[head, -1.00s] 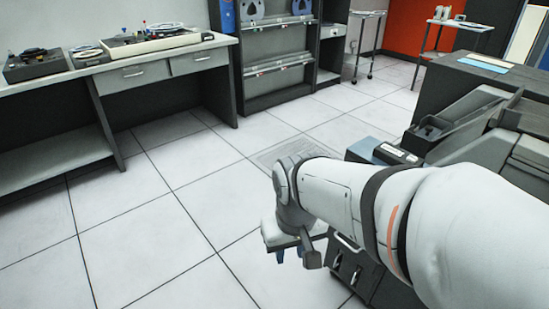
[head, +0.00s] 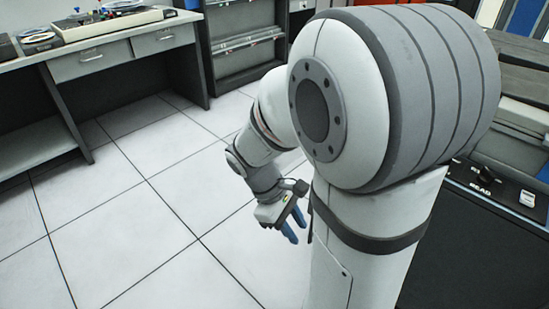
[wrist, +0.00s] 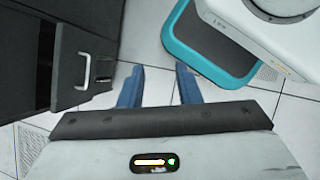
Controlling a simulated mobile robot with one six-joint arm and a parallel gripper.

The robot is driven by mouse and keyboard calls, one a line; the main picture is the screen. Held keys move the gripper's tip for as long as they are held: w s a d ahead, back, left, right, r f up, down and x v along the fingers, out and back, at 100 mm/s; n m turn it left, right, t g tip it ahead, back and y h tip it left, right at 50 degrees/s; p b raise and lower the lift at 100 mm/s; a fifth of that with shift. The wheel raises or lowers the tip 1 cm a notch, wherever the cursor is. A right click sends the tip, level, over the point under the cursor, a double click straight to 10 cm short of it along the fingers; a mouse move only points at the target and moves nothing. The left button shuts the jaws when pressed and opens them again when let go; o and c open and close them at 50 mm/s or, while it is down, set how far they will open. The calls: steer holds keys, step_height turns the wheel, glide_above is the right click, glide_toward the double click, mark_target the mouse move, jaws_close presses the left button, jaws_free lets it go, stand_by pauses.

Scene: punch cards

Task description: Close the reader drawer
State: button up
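In the wrist view, a dark drawer front (wrist: 98,45) with a pale metal bar handle (wrist: 84,70) is at the upper left. It appears to stand out from the dark cabinet beside it, but how far is unclear. My gripper (wrist: 159,67) is open and empty, with its blue fingers apart over the floor. It is to the right of the handle and not touching it. In the head view my gripper (head: 295,226) hangs low, pointing down. My arm hides the drawer there. The top of the reader (head: 485,190), marked READ, shows at the right.
A desk (head: 110,55) with drawers and tape equipment stands at the upper left. The tiled floor (head: 120,220) at the left is clear. My own teal-edged base is close on the right in the wrist view.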

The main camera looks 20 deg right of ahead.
steer(key=w+d+f+n+t+h+b, duration=0.1)
steer(key=w+d+f+n+h+b, duration=0.1)
steer(key=w+d+f+n+h, duration=0.45)
steer(key=w+d+f+n+t+h+b, duration=0.1)
steer(key=w+f+n+h+b, duration=0.2)
steer(key=f+n, duration=0.8)
steer(key=w+d+f+n+t+h+b, duration=0.2)
steer(key=w+d+f+n+h, duration=0.15)
steer(key=f+n+h, duration=0.4)
steer(key=d+r+n+y+b, duration=0.1)
steer(key=d+n+b, duration=0.1)
steer(key=d, duration=0.6)
steer(key=shift+n, duration=0.4)
steer(key=shift+s, duration=0.1)
jaws_close()
